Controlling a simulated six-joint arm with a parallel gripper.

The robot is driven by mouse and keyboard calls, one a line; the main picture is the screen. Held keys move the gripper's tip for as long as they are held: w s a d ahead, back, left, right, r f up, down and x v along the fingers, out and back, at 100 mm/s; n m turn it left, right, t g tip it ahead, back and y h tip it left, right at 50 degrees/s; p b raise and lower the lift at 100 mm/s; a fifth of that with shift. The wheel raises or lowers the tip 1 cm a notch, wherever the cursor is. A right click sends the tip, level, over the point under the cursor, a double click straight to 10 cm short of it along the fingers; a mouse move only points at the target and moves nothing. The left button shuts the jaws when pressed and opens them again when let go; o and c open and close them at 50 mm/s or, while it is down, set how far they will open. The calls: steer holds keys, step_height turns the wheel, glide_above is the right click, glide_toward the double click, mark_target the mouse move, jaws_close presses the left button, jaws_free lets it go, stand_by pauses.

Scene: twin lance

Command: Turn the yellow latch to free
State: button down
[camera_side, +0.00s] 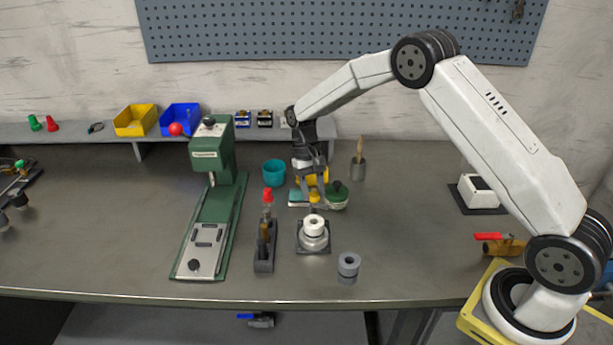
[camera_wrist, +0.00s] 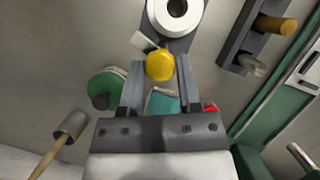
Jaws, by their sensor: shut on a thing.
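The yellow latch (camera_wrist: 160,66) shows as a round yellow knob between the fingertips of my gripper (camera_wrist: 158,74) in the wrist view. My gripper is shut on it, one finger on each side. In the side view my gripper (camera_side: 313,192) points down, and the yellow latch (camera_side: 314,197) is a small yellow spot at its tips. A teal-topped block (camera_wrist: 162,103) lies beneath the fingers, partly hidden. The latch's turn angle cannot be told.
A white ring on a dark base (camera_side: 313,228) stands just in front. A green round part (camera_side: 337,193) is close beside the gripper. A tool rack (camera_side: 265,245) and green press (camera_side: 213,200) stand left. A grey cylinder (camera_side: 348,264) stands front right.

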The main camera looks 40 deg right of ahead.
steer(key=n, duration=0.2)
steer(key=n+h, duration=0.1)
steer(key=n, duration=0.1)
steer(key=shift+a+h, duration=0.15)
steer(key=shift+h, duration=0.15)
steer(key=shift+n, duration=0.3)
steer(key=shift+c, duration=1.5)
jaws_free()
steer(key=v, duration=0.7)
steer(key=shift+w+r, duration=0.25)
steer(key=shift+r, duration=0.1)
steer(key=shift+s, duration=0.15)
